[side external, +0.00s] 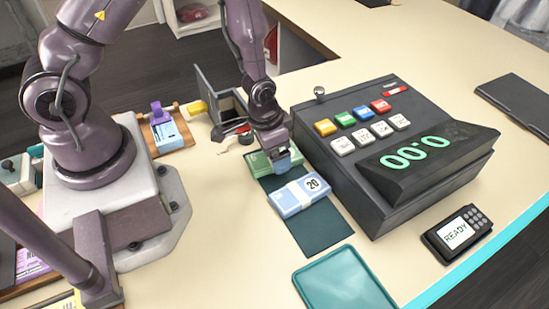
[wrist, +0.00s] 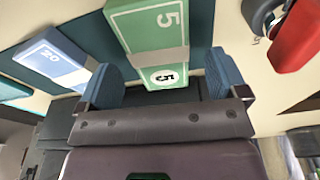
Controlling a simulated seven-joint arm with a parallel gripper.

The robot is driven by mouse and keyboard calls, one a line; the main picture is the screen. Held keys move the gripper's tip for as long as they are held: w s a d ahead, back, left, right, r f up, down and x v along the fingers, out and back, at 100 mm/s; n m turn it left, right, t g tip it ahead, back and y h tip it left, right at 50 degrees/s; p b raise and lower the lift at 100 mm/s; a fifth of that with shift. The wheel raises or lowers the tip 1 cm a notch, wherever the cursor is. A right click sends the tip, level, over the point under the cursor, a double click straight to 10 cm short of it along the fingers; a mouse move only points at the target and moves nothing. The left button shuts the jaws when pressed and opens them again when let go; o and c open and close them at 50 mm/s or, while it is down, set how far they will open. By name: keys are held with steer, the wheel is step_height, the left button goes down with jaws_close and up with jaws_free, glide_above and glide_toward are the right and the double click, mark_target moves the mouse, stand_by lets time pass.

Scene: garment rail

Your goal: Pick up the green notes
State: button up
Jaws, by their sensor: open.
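The green notes (wrist: 150,28) are a banded bundle marked 5. In the side external view the bundle (side external: 258,163) lies at the far end of a dark green mat (side external: 318,229), beside the register. In the wrist view my gripper (wrist: 165,82) is open, with a blue finger pad on each side of the bundle's banded end. I cannot tell whether the pads touch it.
Blue notes (side external: 299,195) marked 20 lie close by on the mat. The cash register (side external: 390,150) stands just right. A dark open box (side external: 222,97) and a red-handled item (wrist: 297,38) are near. A teal tray (side external: 343,281) and a card reader (side external: 457,234) are in front.

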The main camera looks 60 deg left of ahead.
steer(key=shift+w+f, duration=0.15)
steer(key=shift+f, duration=0.75)
steer(key=c, duration=1)
steer(key=shift+r, duration=0.1)
step_height(320, 180, up, 23)
steer(key=shift+f, duration=0.1)
stand_by(0.3)
